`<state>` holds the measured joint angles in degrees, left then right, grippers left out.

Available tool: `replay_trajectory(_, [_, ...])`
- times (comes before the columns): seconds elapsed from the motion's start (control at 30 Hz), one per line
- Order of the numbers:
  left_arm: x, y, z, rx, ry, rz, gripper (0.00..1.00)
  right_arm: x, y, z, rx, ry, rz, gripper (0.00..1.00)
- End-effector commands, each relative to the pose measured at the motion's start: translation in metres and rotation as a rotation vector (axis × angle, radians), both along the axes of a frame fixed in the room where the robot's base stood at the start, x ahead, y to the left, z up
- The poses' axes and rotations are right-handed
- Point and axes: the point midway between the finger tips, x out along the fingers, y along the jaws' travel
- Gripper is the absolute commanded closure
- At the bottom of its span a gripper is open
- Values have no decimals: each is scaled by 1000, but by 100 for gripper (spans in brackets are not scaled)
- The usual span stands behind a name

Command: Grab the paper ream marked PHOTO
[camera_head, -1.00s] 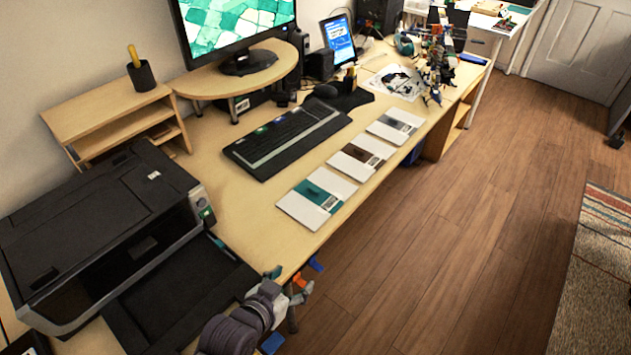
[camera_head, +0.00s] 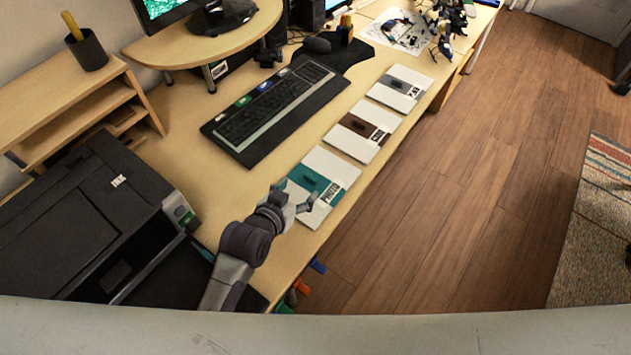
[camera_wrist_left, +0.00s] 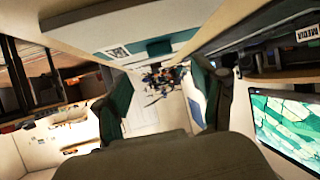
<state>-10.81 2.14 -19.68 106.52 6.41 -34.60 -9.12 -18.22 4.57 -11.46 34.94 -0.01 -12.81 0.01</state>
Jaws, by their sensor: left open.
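Three white paper reams lie in a row along the desk's front edge. The nearest has a teal band (camera_head: 317,180) and a small label whose lettering I cannot read surely; the middle one has a brown band (camera_head: 361,130) and the far one a grey band (camera_head: 402,85). My left gripper (camera_head: 296,194) is open, its fingers at the near end of the teal-banded ream; contact cannot be told. In the left wrist view the teal-banded ream (camera_wrist_left: 105,28) spans the top, and my left gripper's fingers (camera_wrist_left: 162,98) are spread apart with nothing between them. My right gripper is not in view.
A black keyboard (camera_head: 275,110) lies behind the reams. A black printer (camera_head: 95,215) stands at the left, near my left arm. A wooden shelf (camera_head: 75,110) and a monitor stand (camera_head: 205,45) are at the back. Open floor lies right of the desk (camera_head: 225,180).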

Motion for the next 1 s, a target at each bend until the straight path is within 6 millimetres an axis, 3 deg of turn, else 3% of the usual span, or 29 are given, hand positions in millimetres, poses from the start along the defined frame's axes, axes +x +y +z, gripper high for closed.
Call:
replay_trajectory(0.13, [13,-6,-7,0,0,0,30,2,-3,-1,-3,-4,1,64])
replay_trajectory(0.4, [35,-17,-19,-1,0,0,30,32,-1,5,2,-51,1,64])
replay_trajectory(0.6, [53,-26,-31,0,1,0,30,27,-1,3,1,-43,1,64])
replay_trajectory(0.87, [56,-27,-33,0,0,0,30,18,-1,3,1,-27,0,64])
replay_trajectory(1.0, [56,-27,-33,1,1,1,50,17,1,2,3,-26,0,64])
